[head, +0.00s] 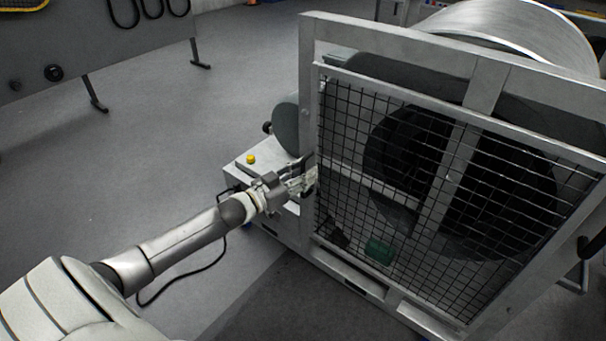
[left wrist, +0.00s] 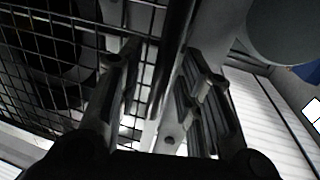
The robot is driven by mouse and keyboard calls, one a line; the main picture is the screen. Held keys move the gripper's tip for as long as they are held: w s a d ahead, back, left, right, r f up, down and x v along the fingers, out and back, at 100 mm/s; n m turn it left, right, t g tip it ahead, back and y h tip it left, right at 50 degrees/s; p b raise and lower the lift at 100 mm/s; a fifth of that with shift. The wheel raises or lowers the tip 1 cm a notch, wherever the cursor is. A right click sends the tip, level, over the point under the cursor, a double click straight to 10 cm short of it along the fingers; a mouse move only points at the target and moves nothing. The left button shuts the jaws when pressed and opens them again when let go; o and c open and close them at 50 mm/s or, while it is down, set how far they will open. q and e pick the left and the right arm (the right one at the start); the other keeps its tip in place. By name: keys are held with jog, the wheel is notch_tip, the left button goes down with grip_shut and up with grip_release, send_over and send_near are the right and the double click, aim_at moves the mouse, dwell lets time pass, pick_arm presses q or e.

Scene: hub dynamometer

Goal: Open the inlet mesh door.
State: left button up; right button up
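The inlet mesh door (head: 440,190) is a grey metal frame with black wire mesh on the front of the dynamometer housing. It looks shut, lying flat against the housing frame. My left gripper (head: 306,180) is at the left edge of the door, about mid-height. In the left wrist view, its two fingers (left wrist: 160,95) are apart, with a dark upright bar (left wrist: 178,45) running between and beyond them. I cannot tell whether either finger touches the bar. The mesh (left wrist: 60,40) lies beside the left finger. My right gripper is not in view.
A large round drum (head: 520,30) sits behind the door. A low box with a yellow button (head: 251,159) stands left of the door. A dark handle-like part (head: 592,245) is at the right edge. A black cable (head: 180,280) lies on the floor. The floor (head: 200,100) at left is open.

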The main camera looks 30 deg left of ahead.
pick_arm(q)
grip_shut()
dwell(0.5)
